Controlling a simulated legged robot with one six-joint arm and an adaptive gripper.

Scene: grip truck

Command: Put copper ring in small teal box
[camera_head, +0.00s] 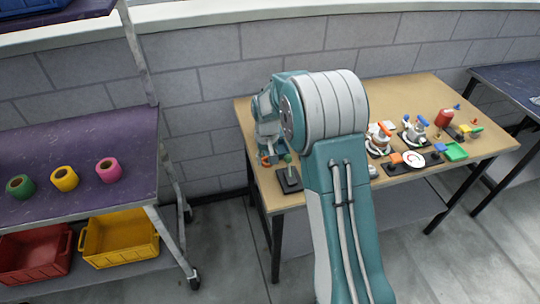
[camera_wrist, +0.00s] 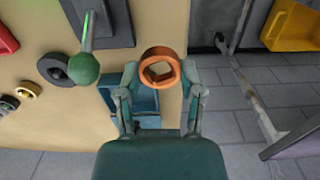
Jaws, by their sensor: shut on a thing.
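The copper ring (camera_wrist: 176,58) is a thick orange-brown ring with a hole in its middle, in the wrist view. My gripper (camera_wrist: 160,72) is shut on it, a finger on each side. The small teal box (camera_wrist: 147,104) shows behind and below the ring at the table's edge, partly hidden by my fingers and gripper body. The ring appears above the box; the exact height gap cannot be told. In the head view my gripper (camera_head: 268,154) is at the table's left end, mostly behind my arm, and the box cannot be made out.
A post with a green ball (camera_wrist: 84,69) stands beside the ring; it also shows in the head view (camera_head: 288,159). Valves, a red bottle (camera_head: 444,118) and a green tray (camera_head: 456,151) stand on the wooden table's right. A purple shelf (camera_head: 80,150) with coloured rolls is at left.

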